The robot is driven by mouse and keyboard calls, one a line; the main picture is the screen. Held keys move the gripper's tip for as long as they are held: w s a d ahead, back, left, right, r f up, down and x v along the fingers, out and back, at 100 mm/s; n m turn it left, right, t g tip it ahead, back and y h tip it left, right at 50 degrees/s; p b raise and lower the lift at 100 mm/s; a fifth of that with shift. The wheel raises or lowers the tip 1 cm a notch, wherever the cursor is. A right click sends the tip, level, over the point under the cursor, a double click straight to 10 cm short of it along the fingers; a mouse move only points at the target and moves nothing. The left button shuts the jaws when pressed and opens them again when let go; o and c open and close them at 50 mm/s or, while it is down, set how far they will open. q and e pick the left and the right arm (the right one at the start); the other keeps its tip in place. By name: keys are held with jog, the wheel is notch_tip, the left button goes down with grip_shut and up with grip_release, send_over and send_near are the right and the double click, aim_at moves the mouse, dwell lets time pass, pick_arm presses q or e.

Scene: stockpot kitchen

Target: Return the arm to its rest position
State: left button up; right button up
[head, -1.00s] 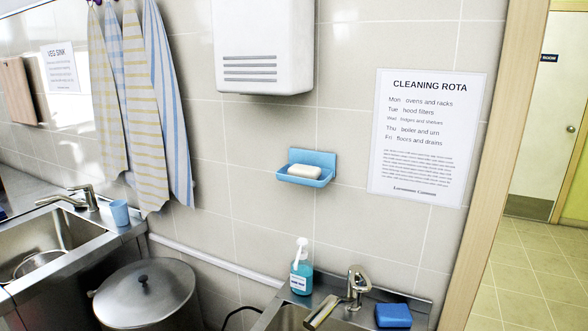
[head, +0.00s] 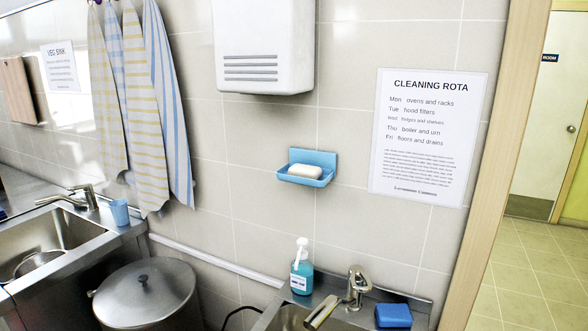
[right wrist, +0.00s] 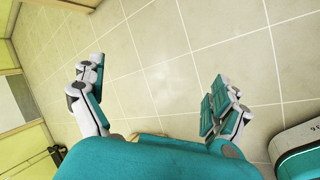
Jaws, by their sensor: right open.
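My right gripper (right wrist: 155,98) shows in the right wrist view. Its two fingers are spread wide apart with nothing between them, above a tiled floor. Neither gripper nor arm shows in the head view. My left gripper is in neither view.
A small hand sink (head: 290,318) with a tap (head: 357,285), soap bottle (head: 302,268) and blue sponge (head: 394,315) is at the bottom. A large lidded pot (head: 145,295) stands left of it, beside a steel sink (head: 60,238). A doorway opens onto free floor (head: 520,270) at right.

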jog(key=s+a+f+y, duration=0.1)
jog(key=a+f, duration=0.3)
jog(key=a, duration=1)
jog(key=s+a+f+m+y, duration=0.1)
jog(key=a+f+y, duration=0.2)
jog(key=a, duration=1.1)
jog(key=s+a+f+m+y, duration=0.1)
jog(key=a+f, duration=0.4)
jog(key=a, duration=0.9)
jog(key=shift+s+f+g+y, duration=0.3)
jog(key=shift+s+f+y, duration=0.1)
jog(key=shift+s, duration=0.05)
